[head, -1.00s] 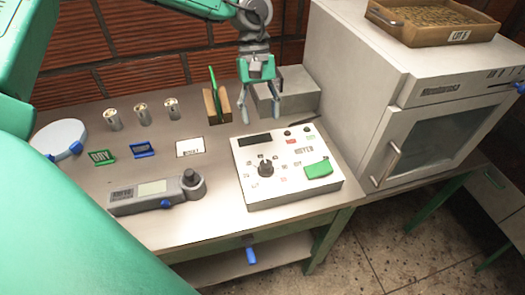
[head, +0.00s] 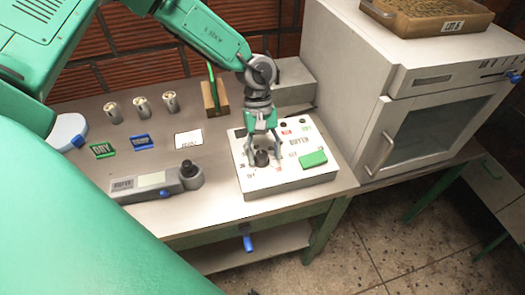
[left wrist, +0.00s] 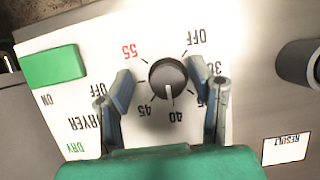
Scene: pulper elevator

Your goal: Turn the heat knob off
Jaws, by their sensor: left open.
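The heat knob (head: 262,158) is a dark round dial on the white dryer control box (head: 290,181). In the left wrist view the knob (left wrist: 168,78) has a pale pointer line at about the 40 mark, and OFF is printed at the upper right of the dial. My left gripper (head: 263,150) is over the box at the knob. In the left wrist view its open fingers (left wrist: 168,95) stand on either side of the knob, with gaps between them and it. My right gripper is not in view.
A green switch (head: 313,159) sits on the box, right of the knob. A grey meter (head: 155,186) lies to the left on the table. A white oven (head: 425,125) stands to the right, and a wooden block (head: 215,99) stands behind.

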